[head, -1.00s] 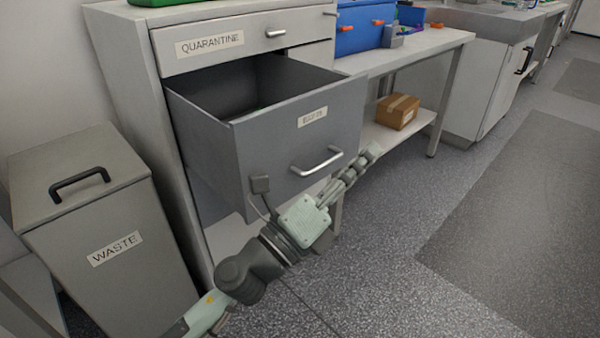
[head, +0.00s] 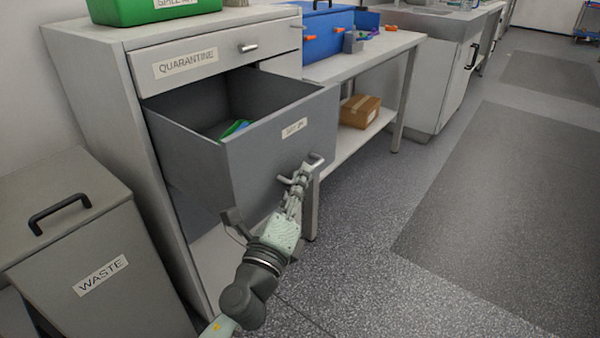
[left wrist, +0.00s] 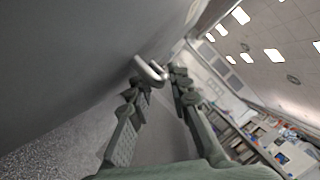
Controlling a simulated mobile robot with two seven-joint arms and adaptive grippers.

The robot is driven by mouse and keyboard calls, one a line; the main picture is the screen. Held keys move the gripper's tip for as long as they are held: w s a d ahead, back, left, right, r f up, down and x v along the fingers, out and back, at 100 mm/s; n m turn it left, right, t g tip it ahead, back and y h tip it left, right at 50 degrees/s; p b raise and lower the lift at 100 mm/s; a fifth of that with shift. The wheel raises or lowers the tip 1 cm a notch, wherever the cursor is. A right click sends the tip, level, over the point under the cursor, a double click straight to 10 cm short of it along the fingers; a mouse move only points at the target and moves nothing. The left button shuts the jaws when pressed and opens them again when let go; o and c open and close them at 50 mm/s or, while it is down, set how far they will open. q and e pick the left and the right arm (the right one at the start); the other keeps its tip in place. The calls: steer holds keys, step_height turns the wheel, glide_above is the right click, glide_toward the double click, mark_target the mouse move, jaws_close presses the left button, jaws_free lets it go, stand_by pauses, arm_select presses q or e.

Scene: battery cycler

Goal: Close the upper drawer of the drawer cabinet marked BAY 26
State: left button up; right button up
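A grey drawer (head: 250,165) stands pulled out of the cabinet (head: 120,110), below a shut drawer labelled QUARANTINE (head: 187,63). The label (head: 294,128) on the open drawer's front is too small to read surely. Its bar handle (head: 314,165) is at the right of the front; in the left wrist view the handle (left wrist: 150,70) shows at the fingertips. My left gripper (head: 298,182) is at the handle, its fingers (left wrist: 160,82) apart. I cannot tell whether they touch it. My right gripper is not in view.
A grey WASTE bin (head: 100,275) stands left of the cabinet. A green box (head: 150,10) is on top of the cabinet. A bench (head: 370,55) with a blue case (head: 330,40) and a cardboard box (head: 360,111) on its lower shelf is to the right. The floor at right is clear.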

arm_select(q)
steer(key=shift+w+d, duration=0.1)
steer(key=shift+w, duration=0.3)
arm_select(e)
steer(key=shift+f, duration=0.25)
arm_select(q)
steer(key=shift+c, duration=0.6)
jaws_close()
